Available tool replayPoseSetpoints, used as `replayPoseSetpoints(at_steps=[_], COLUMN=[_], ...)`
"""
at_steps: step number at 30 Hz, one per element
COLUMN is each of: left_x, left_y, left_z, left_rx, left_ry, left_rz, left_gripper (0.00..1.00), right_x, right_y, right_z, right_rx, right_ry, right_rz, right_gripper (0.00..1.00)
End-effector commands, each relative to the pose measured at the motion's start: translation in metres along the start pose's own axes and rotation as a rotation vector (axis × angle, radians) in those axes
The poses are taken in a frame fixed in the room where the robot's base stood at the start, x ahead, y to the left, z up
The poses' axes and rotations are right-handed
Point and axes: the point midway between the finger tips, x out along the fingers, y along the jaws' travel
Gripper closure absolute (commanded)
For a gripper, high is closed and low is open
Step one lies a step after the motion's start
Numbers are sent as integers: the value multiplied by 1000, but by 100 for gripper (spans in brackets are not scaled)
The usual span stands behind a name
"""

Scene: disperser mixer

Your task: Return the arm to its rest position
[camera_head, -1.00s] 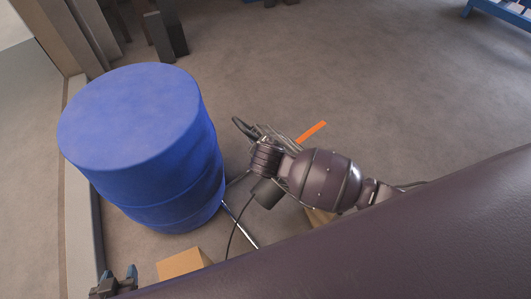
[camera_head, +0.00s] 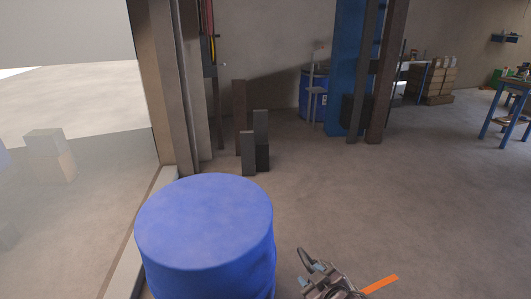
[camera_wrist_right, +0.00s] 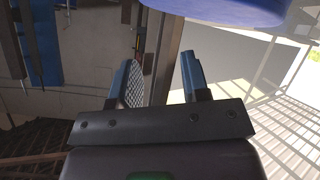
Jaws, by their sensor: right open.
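My right gripper (camera_head: 318,275) shows at the bottom edge of the head view, just right of a large blue drum (camera_head: 205,222). Its arm is mostly cut off by the frame. In the right wrist view the two fingers of this gripper (camera_wrist_right: 160,82) stand apart with nothing between them. The drum's blue edge (camera_wrist_right: 225,10) shows at the top of that view, beyond the fingers. My left gripper is not in the head view now.
A pillar and window wall (camera_head: 165,90) stand left of the drum. Dark upright blocks (camera_head: 255,145) stand behind it. A blue column (camera_head: 347,70) and a blue-legged table (camera_head: 510,105) are farther back. An orange strip (camera_head: 380,284) shows beside the right gripper. The floor on the right is clear.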

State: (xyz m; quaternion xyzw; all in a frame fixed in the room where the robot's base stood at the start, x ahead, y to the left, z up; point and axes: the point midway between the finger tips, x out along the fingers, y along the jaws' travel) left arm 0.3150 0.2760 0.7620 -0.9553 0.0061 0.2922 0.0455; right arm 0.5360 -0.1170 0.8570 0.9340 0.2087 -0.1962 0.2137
Motion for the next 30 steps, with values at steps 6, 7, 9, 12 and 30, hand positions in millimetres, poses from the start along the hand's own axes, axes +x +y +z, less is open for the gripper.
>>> replayPoseSetpoints(at_steps=[6, 7, 9, 12, 30], left_x=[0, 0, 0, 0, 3], left_y=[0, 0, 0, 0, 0], left_z=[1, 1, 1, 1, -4], left_rx=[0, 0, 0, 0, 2], left_ry=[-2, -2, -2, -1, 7], left_rz=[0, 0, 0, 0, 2], left_gripper=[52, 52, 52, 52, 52], right_x=[-46, -54, -72, -99, -189], right_y=[17, 19, 24, 29, -3], right_z=[38, 46, 66, 100, 216], right_rx=[169, 191, 238, 301, 448], right_ry=[86, 89, 86, 54, -185], right_rz=[85, 100, 139, 193, 285], right_gripper=[57, 57, 57, 57, 57])
